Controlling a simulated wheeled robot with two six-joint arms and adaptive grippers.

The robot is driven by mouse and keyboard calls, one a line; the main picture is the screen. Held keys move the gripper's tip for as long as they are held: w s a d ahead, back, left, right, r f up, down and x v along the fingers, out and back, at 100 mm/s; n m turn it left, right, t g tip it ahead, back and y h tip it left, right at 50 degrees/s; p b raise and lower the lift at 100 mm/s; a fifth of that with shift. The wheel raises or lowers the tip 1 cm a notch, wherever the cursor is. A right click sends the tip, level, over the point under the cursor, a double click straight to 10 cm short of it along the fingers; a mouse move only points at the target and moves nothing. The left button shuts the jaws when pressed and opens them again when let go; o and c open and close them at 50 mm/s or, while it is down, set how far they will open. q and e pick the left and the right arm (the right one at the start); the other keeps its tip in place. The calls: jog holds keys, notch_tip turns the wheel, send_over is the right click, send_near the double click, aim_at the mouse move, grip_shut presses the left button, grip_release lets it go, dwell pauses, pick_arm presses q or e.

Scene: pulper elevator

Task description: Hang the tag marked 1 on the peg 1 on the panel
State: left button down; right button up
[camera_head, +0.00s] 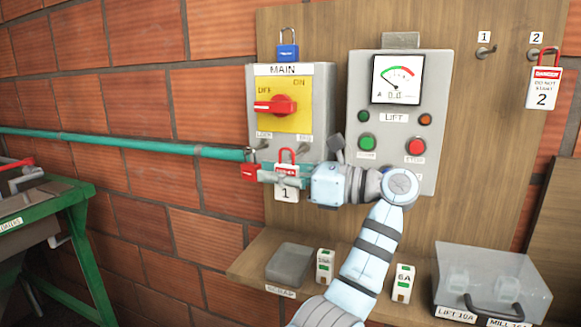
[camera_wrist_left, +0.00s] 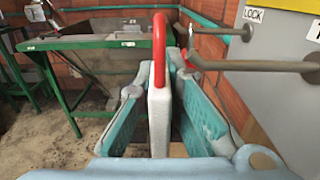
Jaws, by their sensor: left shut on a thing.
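The tag marked 1 (camera_head: 287,192), white with a red header and red loop, is upright in front of the lower edge of the MAIN box. My left gripper (camera_head: 275,172) is shut on it. In the left wrist view the tag (camera_wrist_left: 159,115) shows edge-on between the fingers of my left gripper (camera_wrist_left: 160,120), its red loop rising above them. Peg 1 (camera_head: 486,52) is an empty metal hook under the label 1, at the panel's upper right. The tag marked 2 (camera_head: 542,90) hangs from the neighbouring peg 2. My right gripper is not in view.
The MAIN box (camera_head: 322,115) with a red switch and the LIFT box (camera_head: 435,130) stand out from the wooden panel (camera_head: 480,170). Metal rods (camera_wrist_left: 255,66) jut out close to the held tag. A clear cover (camera_head: 495,265) sits on the shelf below.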

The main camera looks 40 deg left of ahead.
pick_arm(q)
jog(key=w, duration=0.2)
jog(key=w+p, duration=0.1)
jog(key=shift+a+r, duration=0.3)
jog(key=shift+a, duration=0.1)
jog(key=shift+w+a+f, duration=0.1)
jog(key=shift+w+f, duration=0.1)
jog(key=shift+f, duration=0.25)
jog(key=shift+w+a+f, duration=0.1)
jog(key=shift+w+f, duration=0.05)
jog(key=shift+f, duration=0.25)
jog(key=shift+d+f, duration=0.1)
jog(key=shift+f, duration=0.2)
jog(key=c, duration=1.7)
grip_release()
jog(key=shift+r, duration=0.2)
